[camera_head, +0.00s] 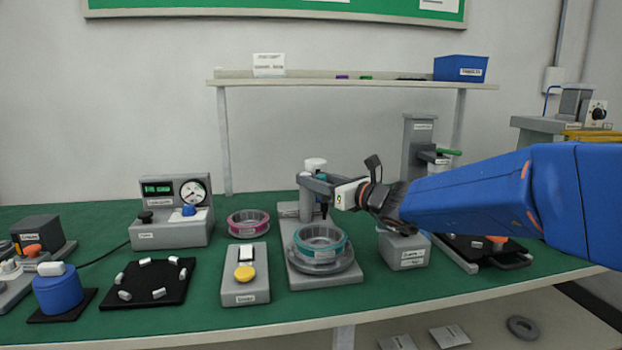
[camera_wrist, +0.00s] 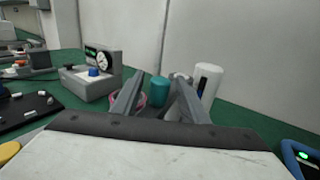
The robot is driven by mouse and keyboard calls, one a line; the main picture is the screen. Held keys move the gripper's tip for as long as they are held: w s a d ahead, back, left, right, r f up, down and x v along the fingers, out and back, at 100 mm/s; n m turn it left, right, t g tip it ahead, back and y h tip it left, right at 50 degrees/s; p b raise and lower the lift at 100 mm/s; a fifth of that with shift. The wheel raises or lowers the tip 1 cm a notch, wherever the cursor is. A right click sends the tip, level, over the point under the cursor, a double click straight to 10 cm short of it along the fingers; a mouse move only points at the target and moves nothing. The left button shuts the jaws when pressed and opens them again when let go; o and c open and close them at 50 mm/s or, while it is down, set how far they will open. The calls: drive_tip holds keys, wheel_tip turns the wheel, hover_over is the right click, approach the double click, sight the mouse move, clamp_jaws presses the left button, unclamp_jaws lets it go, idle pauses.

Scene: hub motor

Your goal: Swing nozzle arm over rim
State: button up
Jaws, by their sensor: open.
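The dispensing station has a grey post with a white cap (camera_head: 315,164) behind a round turntable. A ring with a teal rim (camera_head: 320,240) sits on the turntable. A teal nozzle part (camera_head: 322,178) with a dark tip shows by the post, partly hidden by my gripper (camera_head: 314,184). From the head view I cannot tell exactly how far the tip stands from the rim. In the wrist view, the teal part (camera_wrist: 159,90) appears between the two open grey fingers (camera_wrist: 157,98), and the white cylinder (camera_wrist: 207,83) is just right of them. I see no grip on either.
A pink ring (camera_head: 248,224) lies left of the station. A button box (camera_head: 246,275) with a yellow button and a gauge box (camera_head: 172,220) stand further left. A grey labelled bin (camera_head: 405,250) is close on the right, under my arm.

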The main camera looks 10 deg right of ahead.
drive_tip(key=v, duration=1.3)
drive_tip(key=shift+s+d, duration=0.2)
drive_tip(key=shift+s, duration=0.05)
